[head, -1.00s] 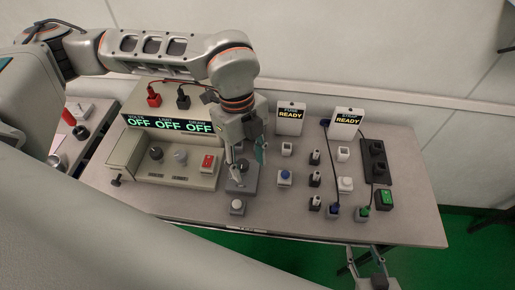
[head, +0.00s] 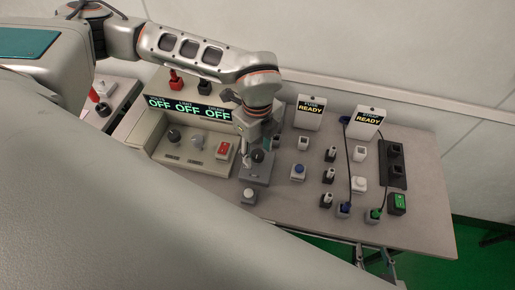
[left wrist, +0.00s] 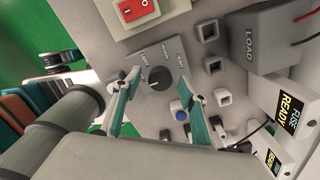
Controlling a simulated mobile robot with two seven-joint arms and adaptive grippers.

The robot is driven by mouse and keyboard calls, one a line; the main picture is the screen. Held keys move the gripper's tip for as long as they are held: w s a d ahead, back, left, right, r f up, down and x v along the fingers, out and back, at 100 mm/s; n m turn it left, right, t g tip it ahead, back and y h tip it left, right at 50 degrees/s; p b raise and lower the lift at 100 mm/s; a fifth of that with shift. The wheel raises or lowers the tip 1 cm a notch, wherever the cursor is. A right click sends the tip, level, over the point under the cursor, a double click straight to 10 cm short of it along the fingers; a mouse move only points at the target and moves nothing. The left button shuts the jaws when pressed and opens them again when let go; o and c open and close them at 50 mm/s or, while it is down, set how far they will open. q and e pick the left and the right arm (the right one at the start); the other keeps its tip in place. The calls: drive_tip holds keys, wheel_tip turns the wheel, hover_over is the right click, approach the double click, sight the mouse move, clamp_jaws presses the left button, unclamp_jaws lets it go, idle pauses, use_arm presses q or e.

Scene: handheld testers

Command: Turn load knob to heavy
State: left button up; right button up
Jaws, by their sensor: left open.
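The load knob (left wrist: 159,84) is a round black knob on a grey base (left wrist: 146,103) whose legible marks include LIGHT and HEAVY. Which mark its pointer faces is too small to tell. In the head view the knob (head: 257,156) sits on its grey base (head: 252,174), right of the beige console. My left gripper (head: 258,150) is above it, pointing down. In the left wrist view my left gripper (left wrist: 156,91) is open and empty, its fingertips on either side of the knob and apart from it. My right gripper (head: 375,250) is partly seen below the table's front edge.
The beige console (head: 187,156) with red switch (head: 223,150) and OFF displays (head: 188,109) stands left of the knob. A white button (head: 249,195) is in front. Fuse (head: 310,112) and strap (head: 369,121) READY signs, sockets and cables occupy the right.

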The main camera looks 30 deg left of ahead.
use_arm(q)
drive_tip(key=c, duration=1.1)
